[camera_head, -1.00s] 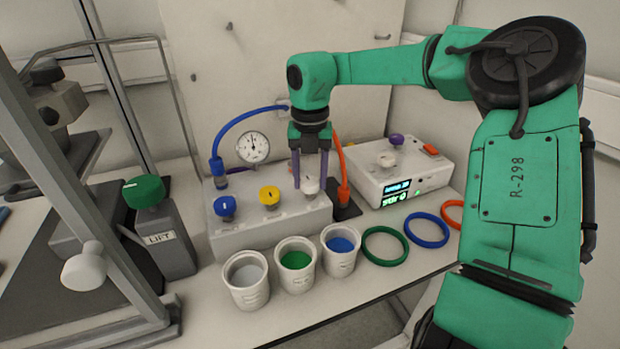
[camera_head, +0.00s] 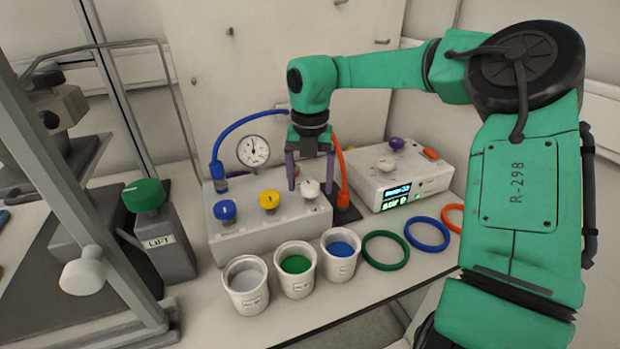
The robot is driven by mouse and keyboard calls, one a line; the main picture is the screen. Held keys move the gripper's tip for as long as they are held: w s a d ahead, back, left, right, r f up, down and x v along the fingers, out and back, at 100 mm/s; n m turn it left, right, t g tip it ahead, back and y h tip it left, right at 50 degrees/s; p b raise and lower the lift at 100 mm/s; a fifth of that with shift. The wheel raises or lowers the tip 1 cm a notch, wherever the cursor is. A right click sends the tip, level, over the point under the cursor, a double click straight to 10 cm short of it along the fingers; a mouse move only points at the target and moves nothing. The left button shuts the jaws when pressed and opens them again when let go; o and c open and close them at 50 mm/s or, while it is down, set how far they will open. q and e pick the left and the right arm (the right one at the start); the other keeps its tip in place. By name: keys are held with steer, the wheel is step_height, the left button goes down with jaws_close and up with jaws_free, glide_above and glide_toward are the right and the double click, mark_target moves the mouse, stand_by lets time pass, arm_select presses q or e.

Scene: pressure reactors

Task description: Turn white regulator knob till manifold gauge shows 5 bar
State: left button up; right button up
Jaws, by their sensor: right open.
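The white regulator knob (camera_head: 309,187) sits at the right end of the grey manifold block (camera_head: 262,234), beside a yellow knob (camera_head: 269,199) and a blue knob (camera_head: 225,209). The round manifold gauge (camera_head: 253,151) stands behind the block; its needle points roughly upward, and the numbers are too small to read. My right gripper (camera_head: 310,190) points down over the white knob. It is open, with one finger on each side of the knob, and I see small gaps between them. My left gripper is not in view.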

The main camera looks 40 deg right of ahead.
mark_target(310, 185)
step_height(310, 185, up, 15)
steer(key=p, duration=0.1)
steer(key=shift+f+p, duration=0.2)
steer(key=shift+p, duration=0.15)
